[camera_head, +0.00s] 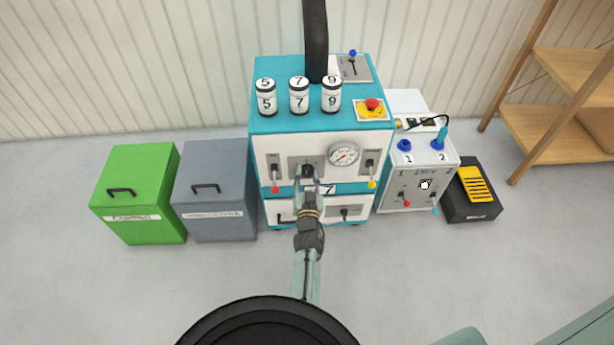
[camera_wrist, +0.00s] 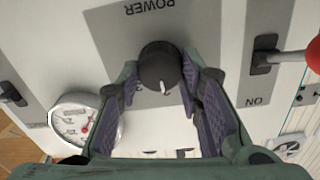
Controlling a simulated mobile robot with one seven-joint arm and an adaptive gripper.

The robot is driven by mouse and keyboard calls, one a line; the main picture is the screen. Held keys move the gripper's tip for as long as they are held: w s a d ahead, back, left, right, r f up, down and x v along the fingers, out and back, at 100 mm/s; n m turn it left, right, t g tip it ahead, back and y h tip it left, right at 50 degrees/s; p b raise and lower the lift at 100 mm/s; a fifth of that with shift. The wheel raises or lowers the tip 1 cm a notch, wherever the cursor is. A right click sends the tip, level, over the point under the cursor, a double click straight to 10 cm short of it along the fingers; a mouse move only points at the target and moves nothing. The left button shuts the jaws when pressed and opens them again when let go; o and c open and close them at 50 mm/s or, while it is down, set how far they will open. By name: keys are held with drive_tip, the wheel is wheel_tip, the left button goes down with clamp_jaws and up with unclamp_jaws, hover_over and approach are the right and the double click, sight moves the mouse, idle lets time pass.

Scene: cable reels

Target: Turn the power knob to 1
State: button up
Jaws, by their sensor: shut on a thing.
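The power knob (camera_wrist: 160,68) is a round black knob with a white pointer mark, on a grey plate lettered POWER in the wrist view. That lettering appears upside down there. In the head view the knob (camera_head: 308,171) is on the white front panel of the teal machine (camera_head: 275,122), largely behind my gripper. My gripper (camera_wrist: 161,80) is shut on the knob, with purple-padded fingers on either side of it. It also shows in the head view (camera_head: 308,180).
A red-tipped lever (camera_head: 275,180) is left of the knob, and a gauge (camera_head: 343,155) and yellow-tipped lever (camera_head: 371,172) are right. Three numbered jars (camera_head: 299,97) and a red button (camera_head: 372,104) are on top. Green (camera_head: 140,190) and grey (camera_head: 215,190) bins stand left.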

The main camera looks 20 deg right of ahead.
drive_tip(key=n+b, duration=0.2)
drive_tip(key=n, duration=0.3)
drive_tip(key=shift+f+b, duration=0.1)
drive_tip(key=shift+b, duration=0.3)
drive_tip(key=n+b, duration=0.1)
drive_tip(key=n, duration=0.3)
drive_tip(key=shift+w+a, duration=0.1)
drive_tip(key=shift+n, duration=0.5)
drive_tip(key=o, duration=1.2)
drive_tip(key=shift+c, duration=0.2)
drive_tip(key=v, duration=0.7)
drive_tip(key=shift+s, duration=0.25)
